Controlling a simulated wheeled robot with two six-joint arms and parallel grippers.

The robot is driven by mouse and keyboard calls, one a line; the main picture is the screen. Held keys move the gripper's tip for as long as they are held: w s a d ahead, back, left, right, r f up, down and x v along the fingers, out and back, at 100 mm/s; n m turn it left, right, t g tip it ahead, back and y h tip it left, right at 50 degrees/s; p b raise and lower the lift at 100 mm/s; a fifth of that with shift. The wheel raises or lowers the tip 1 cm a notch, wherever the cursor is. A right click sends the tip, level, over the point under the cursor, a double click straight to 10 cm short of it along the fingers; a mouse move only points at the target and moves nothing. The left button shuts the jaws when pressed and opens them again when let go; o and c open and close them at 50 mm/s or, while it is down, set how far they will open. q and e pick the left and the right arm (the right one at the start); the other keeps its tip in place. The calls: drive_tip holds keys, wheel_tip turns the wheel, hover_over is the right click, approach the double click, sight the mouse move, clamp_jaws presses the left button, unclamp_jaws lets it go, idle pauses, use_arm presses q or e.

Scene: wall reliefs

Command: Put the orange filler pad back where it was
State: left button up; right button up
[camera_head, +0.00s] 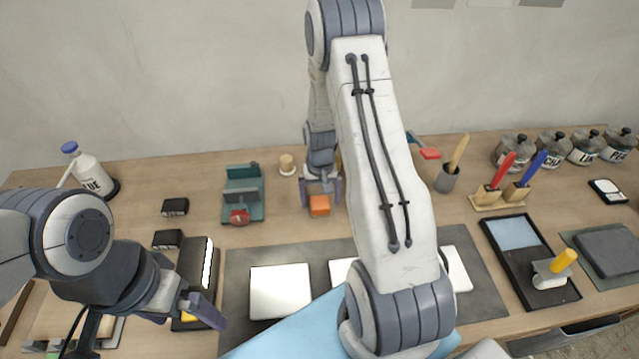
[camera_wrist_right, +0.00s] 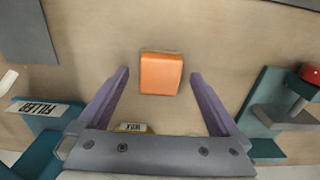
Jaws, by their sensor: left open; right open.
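The orange filler pad (camera_head: 319,205) lies on the wooden table, below my right arm. In the right wrist view the pad (camera_wrist_right: 160,75) sits between and beyond the fingertips, with gaps on both sides. My right gripper (camera_head: 320,193) is open above it; its two fingers also show in the wrist view (camera_wrist_right: 160,78). A teal holder labelled FILLER (camera_wrist_right: 40,110) stands at the left of the wrist view; my right arm seems to hide it in the head view. My left gripper (camera_head: 203,308) is open and empty near the front left, beside a dark book-like block.
A teal vise with a red knob (camera_head: 241,192) stands left of the pad; it is at the right of the wrist view (camera_wrist_right: 285,100). A block labelled WAX (camera_wrist_right: 133,127) is partly hidden by my gripper. A grey mat (camera_head: 236,290) with white plates lies in front.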

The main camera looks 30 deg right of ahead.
sight(320, 203)
wheel_tip(320, 203, up, 10)
drive_tip(key=b, duration=0.1)
drive_tip(key=shift+b, duration=0.35)
drive_tip(key=shift+f, duration=0.15)
wheel_tip(320, 203, down, 12)
drive_tip(key=shift+w+r+p, duration=0.1)
drive_tip(key=shift+r+p, duration=0.15)
drive_tip(key=shift+p, duration=0.9)
drive_tip(key=shift+r, duration=0.75)
